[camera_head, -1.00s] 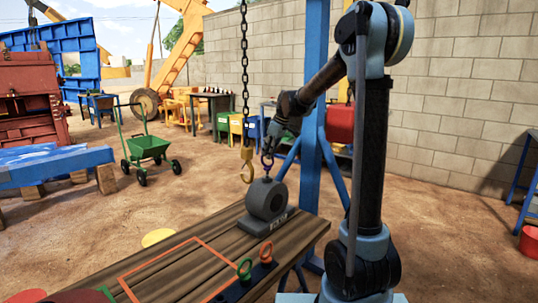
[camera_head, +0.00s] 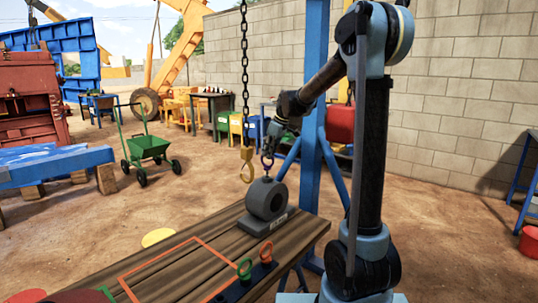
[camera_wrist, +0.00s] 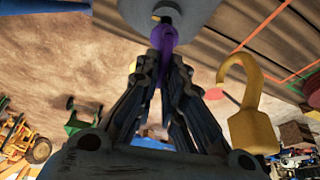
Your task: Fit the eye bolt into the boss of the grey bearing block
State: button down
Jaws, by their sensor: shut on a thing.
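The grey bearing block (camera_head: 262,209) stands upright on the wooden bench top. The purple eye bolt (camera_head: 267,160) is directly above the block's top, with its ring up. My gripper (camera_head: 271,150) is shut on the ring, and the bolt's lower end is at or very near the boss. In the wrist view my fingers (camera_wrist: 163,66) close on the purple eye bolt (camera_wrist: 163,38), which points at the grey bearing block (camera_wrist: 190,12). A small dark and yellow spot shows at the bolt's end. I cannot tell how far the shank is in the boss.
A yellow hook (camera_head: 247,165) hangs on a chain (camera_head: 244,70) just left of the bolt; the hook is also close in the wrist view (camera_wrist: 250,115). A green eye bolt (camera_head: 244,268) and a red eye bolt (camera_head: 266,252) stand in a dark holder. A blue post (camera_head: 315,110) rises behind.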

jog(key=shift+f, duration=1.75)
jog(key=c, duration=1.6)
grip_release()
jog(key=v, duration=1.1)
jog(key=shift+r, duration=0.35)
jog(key=shift+s+d, duration=0.1)
